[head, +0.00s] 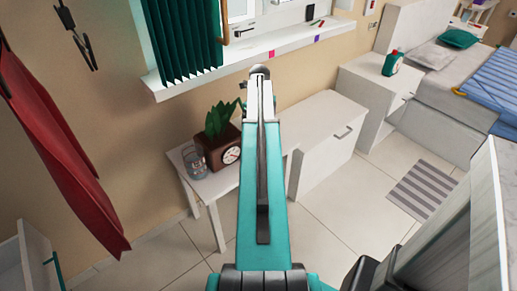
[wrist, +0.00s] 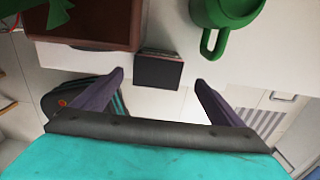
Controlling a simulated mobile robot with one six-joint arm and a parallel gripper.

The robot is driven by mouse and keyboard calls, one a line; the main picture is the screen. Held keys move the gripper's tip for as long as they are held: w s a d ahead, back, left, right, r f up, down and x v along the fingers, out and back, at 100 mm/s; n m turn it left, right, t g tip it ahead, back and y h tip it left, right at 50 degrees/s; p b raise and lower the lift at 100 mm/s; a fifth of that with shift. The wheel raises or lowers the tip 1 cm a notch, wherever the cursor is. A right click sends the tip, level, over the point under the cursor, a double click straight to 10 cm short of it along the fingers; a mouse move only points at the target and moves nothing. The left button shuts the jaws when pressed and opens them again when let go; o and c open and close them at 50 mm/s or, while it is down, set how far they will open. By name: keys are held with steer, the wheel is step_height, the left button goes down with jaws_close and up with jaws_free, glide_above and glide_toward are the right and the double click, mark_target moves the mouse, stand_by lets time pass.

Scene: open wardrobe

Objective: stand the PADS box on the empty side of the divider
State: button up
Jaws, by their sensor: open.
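My gripper (wrist: 160,84) is open and empty in the wrist view, with its two dark fingers apart. A small dark box-like thing (wrist: 158,72) shows beyond and between the fingertips, at the edge of a white surface. No lettering can be read on it, so I cannot tell whether it is the PADS box. No divider can be made out in either view. In the head view my teal arm fills the middle, and the gripper's fingers cannot be made out there.
A brown clock box (head: 219,150) with a plant and a glass jar (head: 195,163) stand on a white desk (head: 211,184). A green mug (wrist: 222,14) is right of the dark thing. A white cabinet (head: 326,147) stands further right. Tiled floor (head: 335,215) shows free room.

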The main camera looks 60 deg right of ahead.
steer(key=shift+f, duration=1.3)
steer(key=shift+s+a+f, duration=0.1)
steer(key=shift+a+f, duration=0.05)
steer(key=shift+f, duration=0.7)
steer(key=shift+a+f, duration=0.15)
steer(key=shift+f, duration=1.6)
steer(key=shift+c, duration=0.4)
steer(key=c, duration=1.3)
steer(key=shift+o, duration=0.2)
steer(key=shift+r, duration=0.2)
